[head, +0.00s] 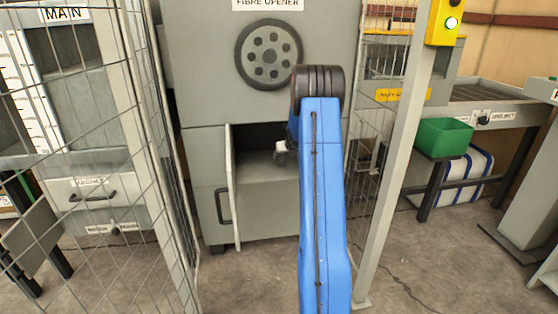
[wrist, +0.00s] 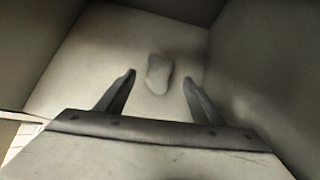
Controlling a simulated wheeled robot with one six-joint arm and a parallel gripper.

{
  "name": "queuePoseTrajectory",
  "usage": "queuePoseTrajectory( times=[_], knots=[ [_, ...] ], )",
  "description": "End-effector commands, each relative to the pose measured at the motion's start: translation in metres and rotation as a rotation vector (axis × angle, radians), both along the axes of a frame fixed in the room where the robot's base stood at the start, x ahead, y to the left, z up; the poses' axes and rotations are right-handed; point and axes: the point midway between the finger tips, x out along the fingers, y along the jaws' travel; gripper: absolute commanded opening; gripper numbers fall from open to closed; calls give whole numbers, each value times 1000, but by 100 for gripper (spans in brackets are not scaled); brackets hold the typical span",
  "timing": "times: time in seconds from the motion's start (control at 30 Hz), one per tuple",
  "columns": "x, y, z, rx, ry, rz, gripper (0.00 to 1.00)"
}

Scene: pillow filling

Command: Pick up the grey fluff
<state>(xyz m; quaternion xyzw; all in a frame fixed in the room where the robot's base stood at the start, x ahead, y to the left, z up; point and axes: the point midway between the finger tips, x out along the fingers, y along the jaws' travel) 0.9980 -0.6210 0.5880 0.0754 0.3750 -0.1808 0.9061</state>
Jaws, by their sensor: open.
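The grey fluff (wrist: 159,74) is a small pale lump on the floor of the open compartment (wrist: 90,65) in the wrist view. My gripper (wrist: 160,80) is open, with one finger to the left of the fluff and one to the right. Neither finger appears to touch it. How far the fingertips are above the floor is hard to tell. In the head view my gripper (head: 281,158) is inside the dark opening of the fibre opener (head: 210,80), and the fluff cannot be made out there.
The compartment's door (head: 232,190) stands open at the left of the opening. A wire fence (head: 150,130) is on the left, and a grey post (head: 398,150) stands on the right. A green bin (head: 443,138) sits at the right. Compartment walls close in around my gripper.

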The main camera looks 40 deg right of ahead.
Motion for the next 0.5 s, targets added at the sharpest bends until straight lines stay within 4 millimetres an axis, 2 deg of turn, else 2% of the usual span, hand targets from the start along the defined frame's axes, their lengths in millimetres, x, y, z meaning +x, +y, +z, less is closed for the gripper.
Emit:
queuePoseTrajectory(
  times=[0.5],
  knots=[
    [32, -13, -32, 0, 1, 1, 61]
  ],
)
